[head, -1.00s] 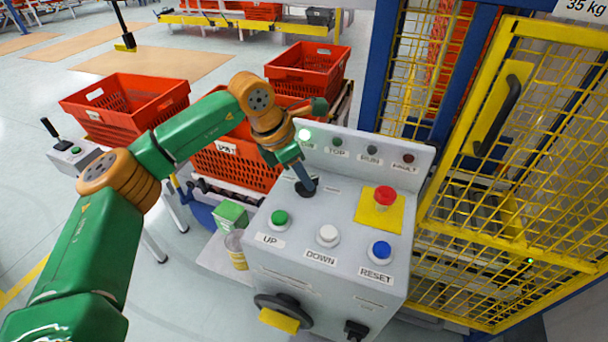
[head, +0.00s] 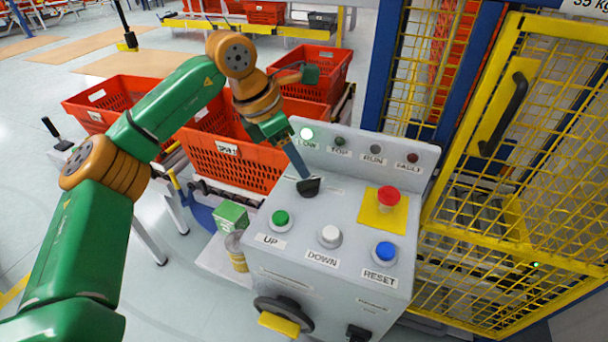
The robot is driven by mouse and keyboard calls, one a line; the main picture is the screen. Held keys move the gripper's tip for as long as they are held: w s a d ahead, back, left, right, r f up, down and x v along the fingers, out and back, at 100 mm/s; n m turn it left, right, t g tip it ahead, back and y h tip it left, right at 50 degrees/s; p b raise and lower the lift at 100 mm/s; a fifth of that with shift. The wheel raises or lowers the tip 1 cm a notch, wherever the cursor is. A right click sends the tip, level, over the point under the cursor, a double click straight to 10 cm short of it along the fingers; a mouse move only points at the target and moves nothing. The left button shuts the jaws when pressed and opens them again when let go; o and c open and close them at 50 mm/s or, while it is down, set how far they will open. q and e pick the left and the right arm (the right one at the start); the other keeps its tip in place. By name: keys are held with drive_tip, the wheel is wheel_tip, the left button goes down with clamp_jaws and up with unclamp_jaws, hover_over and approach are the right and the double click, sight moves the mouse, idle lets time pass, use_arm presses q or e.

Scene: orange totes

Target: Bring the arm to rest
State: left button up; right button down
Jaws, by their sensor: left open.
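My left arm, green with orange joints, comes in from the lower left of the head view and bends down over the control panel. Whether the tips touch the panel I cannot tell. The grey control panel (head: 342,200) also has a white DOWN button (head: 329,236), a blue RESET button (head: 384,251) and a red mushroom button (head: 388,197) on a yellow plate. My right gripper is not in view.
Orange totes (head: 238,160) stand behind and left of the panel. A yellow mesh gate (head: 515,180) with a dark handle closes off the right side. A green box (head: 231,216) sits beside the panel's left side. The floor at the far left is fairly open.

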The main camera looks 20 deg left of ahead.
use_arm(q)
drive_tip(key=shift+v, duration=0.8)
